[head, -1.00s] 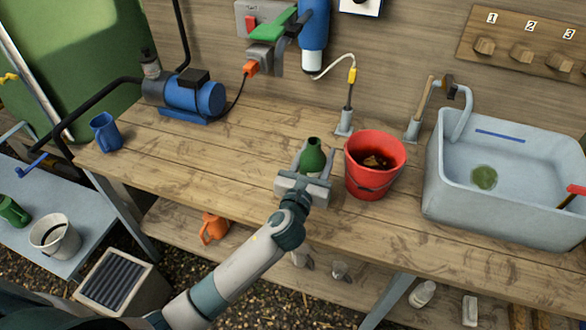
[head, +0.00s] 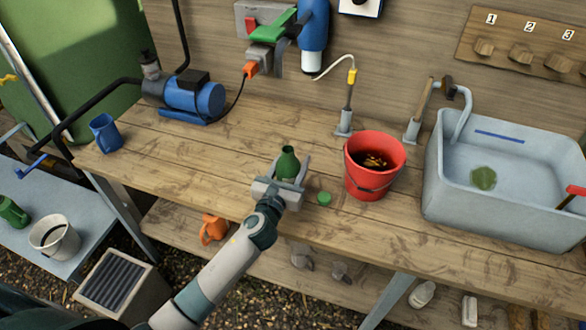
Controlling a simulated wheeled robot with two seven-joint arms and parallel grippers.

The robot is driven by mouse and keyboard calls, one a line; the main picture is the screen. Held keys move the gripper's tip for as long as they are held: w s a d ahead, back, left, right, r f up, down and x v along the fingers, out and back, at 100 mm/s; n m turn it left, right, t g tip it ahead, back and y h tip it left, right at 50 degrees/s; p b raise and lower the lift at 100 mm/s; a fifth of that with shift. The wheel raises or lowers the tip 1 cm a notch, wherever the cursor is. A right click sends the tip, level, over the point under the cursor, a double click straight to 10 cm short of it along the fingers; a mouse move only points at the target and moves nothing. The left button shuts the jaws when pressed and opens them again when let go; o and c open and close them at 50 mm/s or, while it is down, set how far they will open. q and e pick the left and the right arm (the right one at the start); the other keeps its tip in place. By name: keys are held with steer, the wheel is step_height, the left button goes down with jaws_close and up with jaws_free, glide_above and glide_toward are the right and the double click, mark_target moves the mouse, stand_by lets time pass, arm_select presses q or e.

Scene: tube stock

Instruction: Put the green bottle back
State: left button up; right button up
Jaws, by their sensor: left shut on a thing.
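The green bottle (head: 288,163) is between the fingers of my left gripper (head: 290,170) in the head view. The gripper is shut on it, above the wooden workbench, and the bottle leans slightly. Its lower part is hidden by the gripper; I cannot tell whether its base touches the bench. A small green disc (head: 324,198) lies on the bench just right of the gripper. My right gripper is not in view.
A red bucket (head: 372,183) with dark contents stands right of the gripper. A grey sink (head: 440,190) is further right. A blue mug (head: 105,133) and a blue pump (head: 193,97) are at the left. The bench (head: 215,160) left of the gripper is clear.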

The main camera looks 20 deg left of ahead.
arm_select(q)
steer(key=shift+f+b, duration=0.3)
steer(key=shift+f, duration=1.15)
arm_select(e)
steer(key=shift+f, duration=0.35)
arm_select(q)
steer(key=shift+f, duration=0.15)
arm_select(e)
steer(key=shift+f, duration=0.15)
arm_select(q)
steer(key=o, duration=1.3)
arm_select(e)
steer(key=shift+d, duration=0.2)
arm_select(q)
steer(key=shift+s, duration=0.15)
steer(key=s+b, duration=0.1)
steer(key=s, duration=0.9)
steer(key=shift+a, duration=0.15)
steer(key=shift+s+b, duration=0.35)
steer(key=shift+s, duration=0.55)
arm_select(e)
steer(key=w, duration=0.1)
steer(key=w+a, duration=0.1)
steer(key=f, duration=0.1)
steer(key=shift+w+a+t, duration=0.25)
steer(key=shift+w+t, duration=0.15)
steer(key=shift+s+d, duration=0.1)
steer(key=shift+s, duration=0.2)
